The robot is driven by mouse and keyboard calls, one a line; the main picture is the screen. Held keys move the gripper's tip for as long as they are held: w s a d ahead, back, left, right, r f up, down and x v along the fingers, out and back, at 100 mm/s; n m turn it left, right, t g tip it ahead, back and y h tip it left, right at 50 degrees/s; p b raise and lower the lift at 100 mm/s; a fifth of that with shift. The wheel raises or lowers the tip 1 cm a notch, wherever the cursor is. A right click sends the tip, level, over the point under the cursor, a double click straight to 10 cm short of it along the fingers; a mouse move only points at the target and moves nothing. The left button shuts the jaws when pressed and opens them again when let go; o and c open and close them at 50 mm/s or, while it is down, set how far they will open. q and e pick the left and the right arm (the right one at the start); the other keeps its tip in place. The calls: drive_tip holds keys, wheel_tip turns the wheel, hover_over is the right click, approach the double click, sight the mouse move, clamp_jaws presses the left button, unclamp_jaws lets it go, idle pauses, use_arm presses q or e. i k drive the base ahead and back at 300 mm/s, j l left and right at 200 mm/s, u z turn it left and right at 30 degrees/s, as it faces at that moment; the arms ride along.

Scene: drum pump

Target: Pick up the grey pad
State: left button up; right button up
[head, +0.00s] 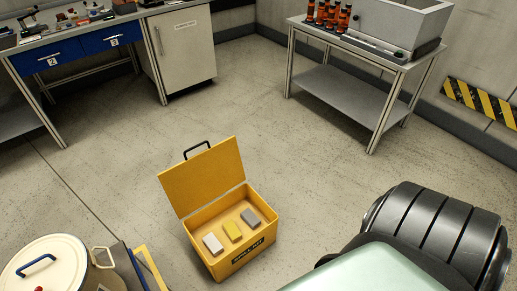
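The grey pad (251,217) lies inside an open yellow spill kit box (243,264) on the floor, at the right end of a row of three. A yellow pad (232,231) lies in the middle and a whitish pad (213,243) at the left. The pads are apart from one another. The box's lid (203,177) stands raised at the back left, with a black handle on its top edge. Neither of my grippers shows in the head view.
A cream lidded drum (45,268) stands at the lower left. A bench with blue drawers (85,50) is at the back left, and a metal table (355,85) with orange-and-black items at the back right.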

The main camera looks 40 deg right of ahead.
sight(248, 215)
drive_tip(key=z, duration=1.25)
